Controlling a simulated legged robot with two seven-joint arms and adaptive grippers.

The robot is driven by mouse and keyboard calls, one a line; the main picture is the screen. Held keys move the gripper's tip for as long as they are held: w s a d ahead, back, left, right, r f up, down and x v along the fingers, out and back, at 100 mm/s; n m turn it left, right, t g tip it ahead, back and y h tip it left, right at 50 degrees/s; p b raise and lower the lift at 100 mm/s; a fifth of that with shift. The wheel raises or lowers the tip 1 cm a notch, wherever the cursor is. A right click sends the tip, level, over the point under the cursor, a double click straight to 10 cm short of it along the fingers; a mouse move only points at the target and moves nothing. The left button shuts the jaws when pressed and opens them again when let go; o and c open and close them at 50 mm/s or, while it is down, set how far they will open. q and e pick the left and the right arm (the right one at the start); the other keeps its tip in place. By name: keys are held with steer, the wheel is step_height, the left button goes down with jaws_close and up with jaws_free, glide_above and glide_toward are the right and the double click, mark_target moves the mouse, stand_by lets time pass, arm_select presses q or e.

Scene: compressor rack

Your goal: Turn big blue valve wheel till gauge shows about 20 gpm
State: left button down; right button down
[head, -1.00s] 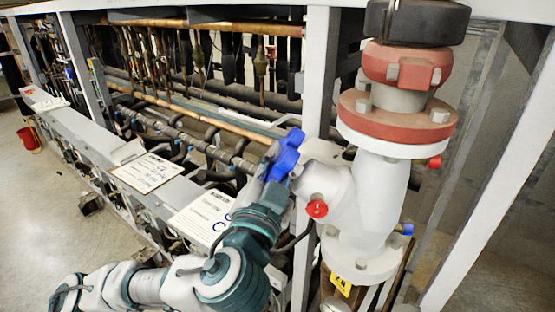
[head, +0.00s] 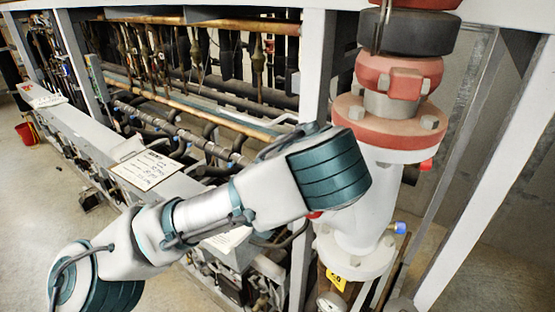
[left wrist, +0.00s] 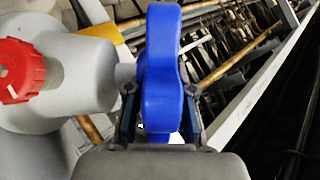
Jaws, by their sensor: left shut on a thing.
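The big blue valve wheel (left wrist: 160,70) fills the middle of the left wrist view, beside the grey valve body (left wrist: 85,65). My left gripper (left wrist: 157,115) is shut on the wheel's near part, one finger on each side of it. In the head view my left arm lies across the valve and hides the wheel and the gripper. The white valve pipe (head: 370,215) stands behind the arm. A round gauge (head: 331,301) shows in part at the bottom edge of the head view; its reading is too small to tell. My right gripper is not in view.
A red cap (left wrist: 20,71) sits on the valve body near the wheel. Red flanges (head: 390,120) top the pipe. A grey frame post (head: 317,70) stands just left of it. A small blue handle (head: 400,227) is at the right. Open floor (head: 30,230) lies at the left.

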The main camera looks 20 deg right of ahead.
arm_select(q)
steer(key=shift+w+n+g+y, duration=0.1)
steer(key=shift+n+g+y, duration=0.4)
steer(key=shift+g+y, duration=0.45)
steer(key=shift+f, duration=0.1)
steer(key=c, duration=1.3)
jaws_free()
steer(key=shift+w+d, duration=0.15)
steer(key=shift+w, duration=0.05)
steer(key=v, duration=1.2)
steer(key=shift+w+d, duration=0.15)
steer(key=shift+d, duration=0.1)
steer(key=shift+w, duration=0.1)
